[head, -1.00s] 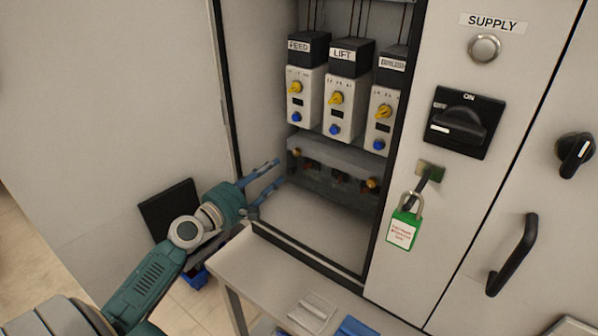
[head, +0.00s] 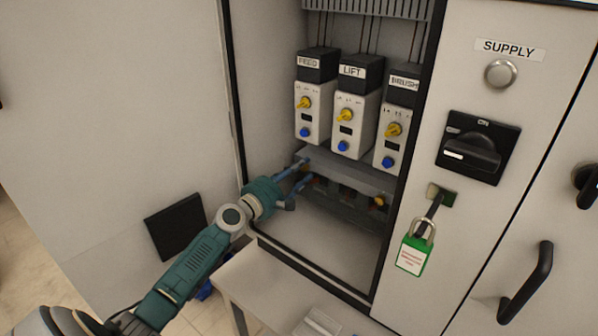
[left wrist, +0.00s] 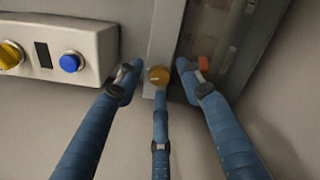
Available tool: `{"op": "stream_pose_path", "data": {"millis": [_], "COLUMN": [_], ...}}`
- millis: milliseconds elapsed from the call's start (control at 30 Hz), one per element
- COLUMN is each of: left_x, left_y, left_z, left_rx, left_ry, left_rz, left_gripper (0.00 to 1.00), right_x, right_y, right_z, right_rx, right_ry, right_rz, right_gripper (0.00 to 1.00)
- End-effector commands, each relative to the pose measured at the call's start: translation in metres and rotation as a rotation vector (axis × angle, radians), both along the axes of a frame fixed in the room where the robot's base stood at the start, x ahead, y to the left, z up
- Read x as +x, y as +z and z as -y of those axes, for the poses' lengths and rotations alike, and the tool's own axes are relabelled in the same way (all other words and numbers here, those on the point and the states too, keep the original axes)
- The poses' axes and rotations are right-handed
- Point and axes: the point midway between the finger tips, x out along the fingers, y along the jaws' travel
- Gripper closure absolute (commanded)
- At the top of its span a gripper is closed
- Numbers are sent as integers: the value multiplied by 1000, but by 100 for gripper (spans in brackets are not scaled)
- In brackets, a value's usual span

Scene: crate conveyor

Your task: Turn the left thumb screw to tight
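The left thumb screw (left wrist: 158,75) is a brass knob on the grey terminal block low inside the cabinet. My left gripper (head: 300,174) reaches in from the left to the block's left end. In the left wrist view, the gripper's (left wrist: 160,72) blue fingers are spread, with the screw between their tips; gaps show at both sides, and I cannot tell if the middle finger touches it. In the head view the fingers largely hide this screw. The right thumb screw (head: 379,201) shows at the block's right end. My right gripper is out of view.
FEED (head: 312,110), LIFT (head: 352,125) and BRUSH (head: 391,142) units with yellow and blue knobs stand above the block. The cabinet's frame edge runs along the left. A green padlock (head: 414,256) hangs on the right panel. A pale table (head: 262,290) stands in front.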

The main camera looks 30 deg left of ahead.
Motion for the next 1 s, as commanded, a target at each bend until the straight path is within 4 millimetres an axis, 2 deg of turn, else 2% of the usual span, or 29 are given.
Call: {"op": "stream_pose_path", "data": {"millis": [33,133,200,367,633,900,933,1000], "left_x": [0,0,0,0,0,-1,-1,-1], "left_y": [0,0,0,-2,-2,-1,-1,-1], "left_z": [0,0,0,0,-1,-1,-1,-1], "left_rx": [0,0,0,25,273,285,284,284], "left_ry": [0,0,0,0,1,0,0,0], "left_rz": [0,0,0,2,21,20,19,19], "left_gripper": [70,90,100,100,100,100,77,63], "right_x": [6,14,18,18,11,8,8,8], "right_y": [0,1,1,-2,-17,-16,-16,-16], "right_z": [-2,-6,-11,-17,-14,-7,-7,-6], "right_rx": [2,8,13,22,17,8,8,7], "right_ry": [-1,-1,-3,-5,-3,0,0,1], "right_rz": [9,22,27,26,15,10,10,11], "right_gripper": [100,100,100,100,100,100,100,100]}}
